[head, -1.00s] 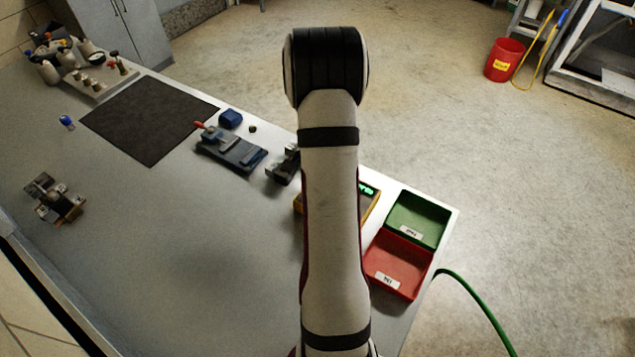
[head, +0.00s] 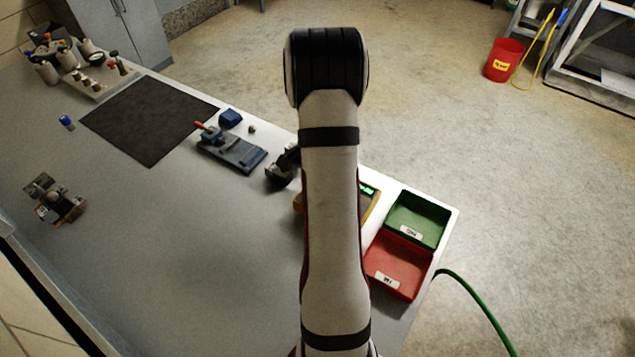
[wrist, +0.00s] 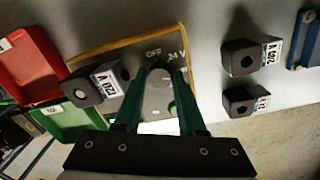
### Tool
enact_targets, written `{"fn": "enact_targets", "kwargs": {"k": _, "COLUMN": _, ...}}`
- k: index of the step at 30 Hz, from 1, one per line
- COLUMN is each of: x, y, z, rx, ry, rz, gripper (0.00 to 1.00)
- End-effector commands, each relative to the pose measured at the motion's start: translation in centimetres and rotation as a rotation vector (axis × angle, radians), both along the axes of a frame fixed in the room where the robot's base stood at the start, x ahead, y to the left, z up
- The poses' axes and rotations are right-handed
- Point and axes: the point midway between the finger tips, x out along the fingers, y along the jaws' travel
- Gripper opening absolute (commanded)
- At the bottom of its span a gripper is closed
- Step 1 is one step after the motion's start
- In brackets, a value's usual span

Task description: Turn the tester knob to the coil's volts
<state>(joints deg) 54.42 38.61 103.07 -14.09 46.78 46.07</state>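The tester (wrist: 120,50) is a grey-faced box with a yellow rim, seen in the wrist view with "OFF" and "24 V" printed on it. In the head view my arm hides most of it; its yellow edge and green display (head: 368,189) show. The grey tester knob (wrist: 158,92) lies between my gripper's teal fingertips (wrist: 159,72), with no clear gap on either side. The fingers hide the knob's sides, and I cannot read its pointer. A black coil block (wrist: 82,90) with a white label sits at the tester's left side in the wrist view; its lettering is too small to read surely.
Two more black labelled blocks (wrist: 240,57) (wrist: 238,100) stand right of the tester in the wrist view. A red tray (head: 398,263) and a green tray (head: 420,218) stand beside the tester. A blue fixture (head: 232,150) and dark mat (head: 145,120) lie farther left.

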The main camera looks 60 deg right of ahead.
Motion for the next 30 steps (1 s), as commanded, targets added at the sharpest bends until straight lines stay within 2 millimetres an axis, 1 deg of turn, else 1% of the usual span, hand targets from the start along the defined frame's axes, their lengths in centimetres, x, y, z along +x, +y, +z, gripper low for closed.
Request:
{"fn": "enact_targets", "kwargs": {"k": 1, "x": 0.00, "y": 0.01, "z": 0.00, "rx": 0.000, "ry": 0.000, "rz": 0.000, "gripper": 0.51}}
{"fn": "enact_targets", "kwargs": {"k": 3, "x": 0.00, "y": 0.01, "z": 0.00, "rx": 0.000, "ry": 0.000, "rz": 0.000, "gripper": 0.63}}
{"fn": "enact_targets", "kwargs": {"k": 4, "x": 0.00, "y": 0.01, "z": 0.01, "rx": 0.000, "ry": 0.000, "rz": 0.000, "gripper": 0.66}}
{"fn": "enact_targets", "kwargs": {"k": 14, "x": -0.02, "y": 0.01, "z": 0.02, "rx": 0.000, "ry": 0.000, "rz": 0.001, "gripper": 0.66}}
{"fn": "enact_targets", "kwargs": {"k": 17, "x": -0.01, "y": 0.02, "z": 0.02, "rx": 0.000, "ry": 0.001, "rz": 0.046, "gripper": 0.66}}
{"fn": "enact_targets", "kwargs": {"k": 20, "x": -0.02, "y": 0.05, "z": 0.02, "rx": 0.001, "ry": 0.001, "rz": 0.210, "gripper": 0.66}}
{"fn": "enact_targets", "kwargs": {"k": 30, "x": -0.05, "y": 0.16, "z": 0.02, "rx": 0.000, "ry": 0.000, "rz": 1.132, "gripper": 0.66}}
